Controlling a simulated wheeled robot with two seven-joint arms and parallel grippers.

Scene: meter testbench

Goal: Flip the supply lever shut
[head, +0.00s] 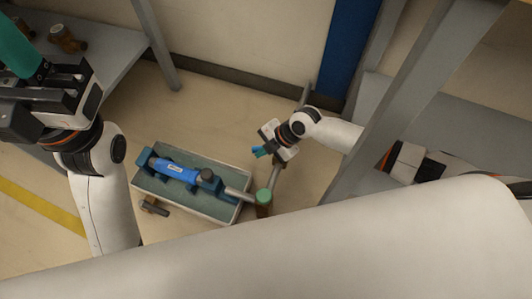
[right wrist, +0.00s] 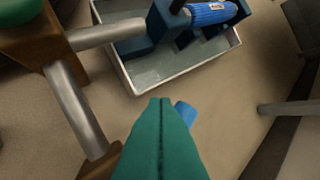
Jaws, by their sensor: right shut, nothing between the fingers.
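A blue piece, which looks like the supply lever's handle (head: 257,151), shows at my right gripper's tips in the head view. In the right wrist view this blue handle (right wrist: 186,113) shows just right of the fingers, partly hidden by them; I cannot tell whether they touch. My right gripper (head: 264,153) has its green fingers (right wrist: 162,103) pressed together, with nothing between them. The lever's pivot is hidden. My left gripper (head: 14,45) is at the upper left, far from the lever; its opening is unclear.
A grey tray (head: 238,213) holds a blue meter (head: 175,170). A metal pipe (head: 238,193) runs from it to a brown fitting with a green cap (head: 264,196), left of the fingers in the wrist view. Brown fittings (head: 66,40) lie on a bench at upper left.

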